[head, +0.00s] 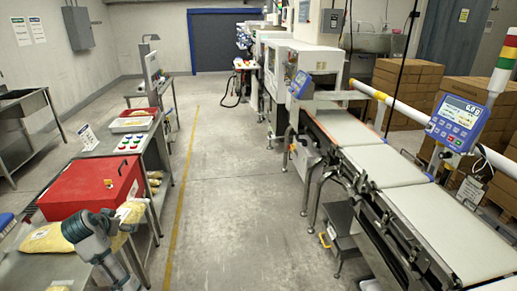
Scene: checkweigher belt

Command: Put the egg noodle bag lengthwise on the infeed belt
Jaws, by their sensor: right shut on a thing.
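My right gripper (89,224) is at the lower left, over the near end of the left bench. It is shut on a yellow bag, the egg noodle bag (42,239), which shows on both sides of the fingers. The bag has a pale label on its left part; its middle is hidden by the gripper. I cannot tell whether the bag still touches the bench. The belt line on the right has a near belt (450,232), a middle belt (384,166) and a far belt; their visible tops are empty. I cannot tell which is the infeed. My left gripper is out of view.
A blue weighing display (459,121) and a white rail stand over the belts. The grey floor (235,200) between bench and belts is clear.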

